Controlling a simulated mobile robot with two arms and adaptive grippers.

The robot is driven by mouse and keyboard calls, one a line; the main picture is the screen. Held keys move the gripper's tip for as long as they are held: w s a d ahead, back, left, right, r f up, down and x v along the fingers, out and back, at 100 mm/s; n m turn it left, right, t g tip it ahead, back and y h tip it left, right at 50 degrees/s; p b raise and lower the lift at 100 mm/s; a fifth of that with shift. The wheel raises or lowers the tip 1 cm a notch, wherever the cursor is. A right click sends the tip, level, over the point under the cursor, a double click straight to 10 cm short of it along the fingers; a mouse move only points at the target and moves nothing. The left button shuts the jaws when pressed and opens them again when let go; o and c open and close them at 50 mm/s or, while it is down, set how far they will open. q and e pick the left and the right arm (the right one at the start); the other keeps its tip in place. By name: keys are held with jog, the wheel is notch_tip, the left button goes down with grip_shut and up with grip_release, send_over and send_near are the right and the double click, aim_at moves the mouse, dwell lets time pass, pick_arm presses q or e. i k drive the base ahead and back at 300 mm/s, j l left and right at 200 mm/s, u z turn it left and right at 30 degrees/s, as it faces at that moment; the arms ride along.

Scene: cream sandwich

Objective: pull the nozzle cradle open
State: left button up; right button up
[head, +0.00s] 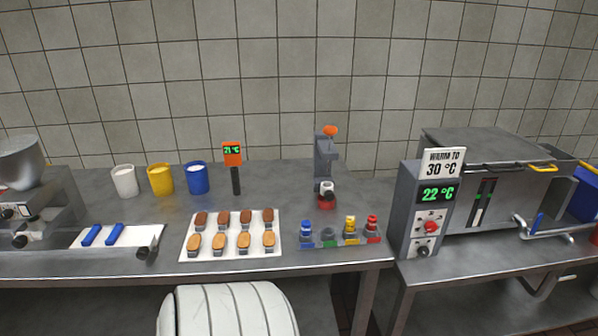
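A grey upright stand (325,158) with an orange knob on top stands at the middle of the table in the head view. A white round part (327,187) and a red part (326,202) sit at its foot. I cannot tell for certain which part is the nozzle cradle, or whether it is open. Neither of my grippers shows in this view.
A white tray (187,252) holds several brown and tan oblong pieces. White (125,182), yellow (160,179) and blue (197,179) cups stand behind. A warmer unit (427,212) reading 22 °C is at right. A white board (121,240) holds two blue-handled items.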

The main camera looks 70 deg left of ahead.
aim_at(327, 190)
jog(key=u, duration=1.9)
